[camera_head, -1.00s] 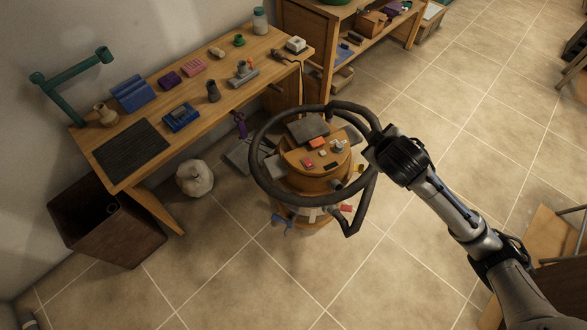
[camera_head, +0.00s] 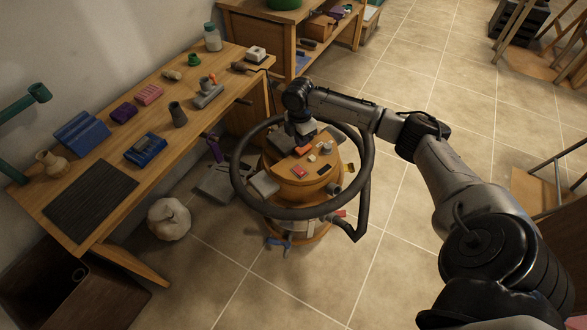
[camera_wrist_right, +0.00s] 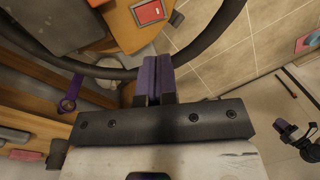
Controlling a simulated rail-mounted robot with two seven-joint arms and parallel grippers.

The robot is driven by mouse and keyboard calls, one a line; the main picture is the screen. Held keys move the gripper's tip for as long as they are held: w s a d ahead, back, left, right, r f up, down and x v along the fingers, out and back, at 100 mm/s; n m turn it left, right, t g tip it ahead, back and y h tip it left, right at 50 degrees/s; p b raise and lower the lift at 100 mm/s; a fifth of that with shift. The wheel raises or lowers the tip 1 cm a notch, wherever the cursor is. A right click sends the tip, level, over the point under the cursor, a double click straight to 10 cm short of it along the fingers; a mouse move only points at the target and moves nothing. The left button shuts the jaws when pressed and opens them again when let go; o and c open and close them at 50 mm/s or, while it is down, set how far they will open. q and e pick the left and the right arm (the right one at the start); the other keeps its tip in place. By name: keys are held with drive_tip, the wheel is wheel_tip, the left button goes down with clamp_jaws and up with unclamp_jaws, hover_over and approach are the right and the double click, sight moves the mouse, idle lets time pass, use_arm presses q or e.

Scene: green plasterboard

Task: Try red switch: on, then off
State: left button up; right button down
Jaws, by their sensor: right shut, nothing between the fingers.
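A small red switch (camera_head: 302,150) sits on the round wooden top (camera_head: 290,177) of a stand ringed by a dark hose. In the right wrist view a red plate with a pale edge (camera_wrist_right: 149,11) lies beyond the fingertips, near the top edge; it looks like the same switch. My right gripper (camera_head: 303,133) points down over the back of the wooden top. Its purple-padded fingers (camera_wrist_right: 152,75) are shut with nothing between them, apart from the red plate. Whether the switch is on or off cannot be told. My left gripper is not in view.
A thick dark hose ring (camera_head: 240,186) circles the wooden top. A grey block (camera_head: 264,183), a dark small block (camera_head: 323,168) and pale pieces are near the switch. A workbench (camera_head: 120,165) with several tools stands left. Tiled floor (camera_head: 400,85) is open behind and right.

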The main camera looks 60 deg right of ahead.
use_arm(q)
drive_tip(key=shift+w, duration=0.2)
use_arm(e)
drive_tip(key=shift+w+n, duration=0.2)
drive_tip(key=shift+n, duration=0.4)
drive_tip(key=b, duration=0.6)
approach(303, 173)
drive_tip(key=f, duration=0.5)
drive_tip(key=s+f, duration=0.1)
drive_tip(key=f, duration=0.1)
drive_tip(key=shift+f, duration=0.2)
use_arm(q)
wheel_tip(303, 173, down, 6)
use_arm(e)
drive_tip(key=shift+w+a, duration=0.1)
